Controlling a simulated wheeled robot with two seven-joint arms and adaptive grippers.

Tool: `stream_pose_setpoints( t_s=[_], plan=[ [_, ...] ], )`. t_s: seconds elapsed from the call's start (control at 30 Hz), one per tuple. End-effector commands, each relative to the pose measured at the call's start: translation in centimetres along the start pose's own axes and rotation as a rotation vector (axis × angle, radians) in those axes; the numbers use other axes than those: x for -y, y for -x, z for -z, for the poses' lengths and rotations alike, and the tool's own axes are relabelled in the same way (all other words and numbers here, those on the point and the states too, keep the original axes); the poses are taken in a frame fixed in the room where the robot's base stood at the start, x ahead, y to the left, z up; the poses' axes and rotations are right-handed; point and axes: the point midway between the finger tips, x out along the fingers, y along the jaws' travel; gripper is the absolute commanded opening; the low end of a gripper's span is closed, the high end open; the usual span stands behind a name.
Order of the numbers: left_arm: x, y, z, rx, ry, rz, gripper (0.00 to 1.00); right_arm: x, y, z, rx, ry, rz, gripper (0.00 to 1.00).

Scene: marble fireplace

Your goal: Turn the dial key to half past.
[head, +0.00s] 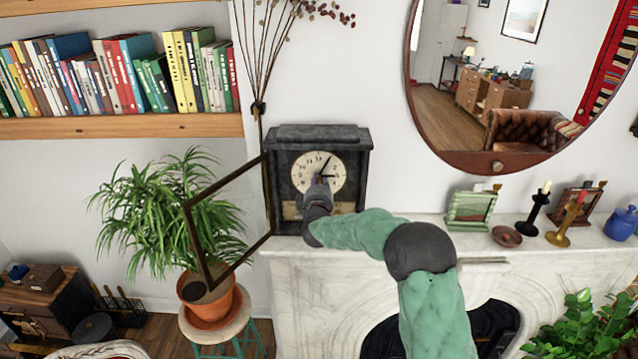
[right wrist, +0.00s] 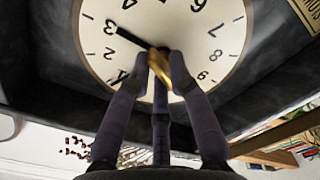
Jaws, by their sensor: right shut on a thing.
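A dark clock (head: 360,160) with a cream dial (head: 300,165) stands on the left end of the mantel. One black hand points up and slightly right, and a shorter one appears to point right. My right gripper (head: 318,190) reaches the dial's centre from below. In the right wrist view the dial (right wrist: 220,15) appears turned over, with a black hand (right wrist: 130,37) slanting to the upper left. My right gripper (right wrist: 160,62) is shut on a brass-coloured key (right wrist: 181,72) at the dial's centre, partly hidden by the fingers. My left gripper is not in view.
The clock's door, a dark frame (head: 228,180), swings open to the left, before a potted plant (head: 165,215). A green picture frame (head: 470,210), a red dish (head: 507,236) and candlesticks (head: 535,208) stand farther right on the marble mantel (head: 330,270). A round mirror (head: 420,95) hangs above.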

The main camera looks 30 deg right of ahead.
Motion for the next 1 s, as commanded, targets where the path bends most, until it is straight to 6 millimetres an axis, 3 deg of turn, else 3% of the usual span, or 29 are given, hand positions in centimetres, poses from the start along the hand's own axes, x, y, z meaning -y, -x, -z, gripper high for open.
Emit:
stream_pose_setpoints(
  t_s=[0.37, 1.0],
  plan=[
    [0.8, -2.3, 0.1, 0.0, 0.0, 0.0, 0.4, 0.1, 0.0, -0.2, -0.002, -0.197, -0.006, 0.0],
    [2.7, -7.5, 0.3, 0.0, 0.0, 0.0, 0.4, 0.2, 0.0, -0.4, -0.003, -0.802, -0.005, 0.0]
  ],
)
